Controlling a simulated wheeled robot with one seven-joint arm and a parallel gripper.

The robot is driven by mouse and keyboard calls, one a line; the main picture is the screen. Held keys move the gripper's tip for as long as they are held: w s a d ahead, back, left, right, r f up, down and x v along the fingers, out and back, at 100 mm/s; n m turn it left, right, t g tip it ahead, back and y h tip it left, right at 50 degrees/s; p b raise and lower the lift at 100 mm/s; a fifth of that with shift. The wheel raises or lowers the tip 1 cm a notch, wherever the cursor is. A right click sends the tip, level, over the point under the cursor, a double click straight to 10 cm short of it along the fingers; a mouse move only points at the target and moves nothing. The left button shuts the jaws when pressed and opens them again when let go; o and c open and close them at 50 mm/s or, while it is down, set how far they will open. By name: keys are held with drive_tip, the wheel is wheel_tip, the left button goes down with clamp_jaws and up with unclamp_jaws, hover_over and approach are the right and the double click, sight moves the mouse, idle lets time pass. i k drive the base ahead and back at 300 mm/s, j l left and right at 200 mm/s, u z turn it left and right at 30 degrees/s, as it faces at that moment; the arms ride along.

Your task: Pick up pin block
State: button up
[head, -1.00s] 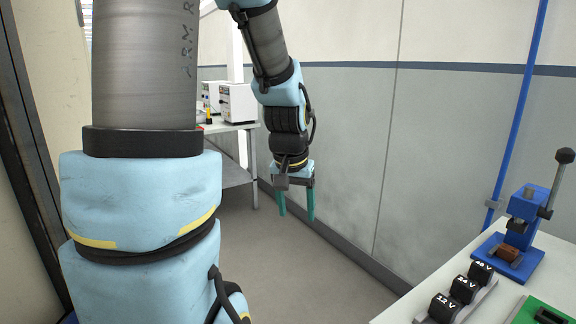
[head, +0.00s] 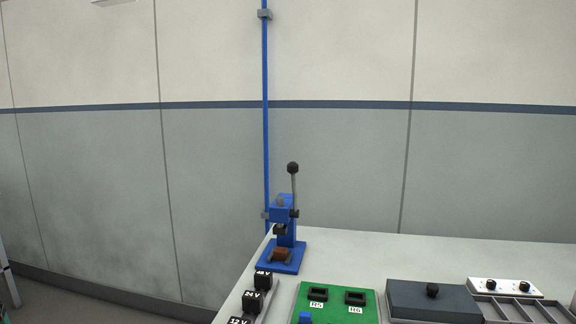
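I cannot tell for sure which piece is the pin block. A small brown block (head: 280,255) sits in the base of the blue lever press (head: 285,238) at the table's far left corner. A small blue piece (head: 305,318) stands on the green board (head: 340,309), cut by the lower picture edge. A teal and grey sliver at the far lower left edge looks like part of my gripper (head: 11,290). It is well left of the table, and its opening is out of the picture.
The pale table (head: 400,250) holds a rack of black labelled blocks (head: 253,300), black sockets (head: 355,297) on the green board, a dark grey box (head: 433,300) with a knob, and a grey divided tray (head: 522,309) at right. A blue pipe (head: 266,110) runs up the wall behind.

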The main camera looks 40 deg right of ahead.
sight(279, 253)
drive_tip(key=z, duration=1.5)
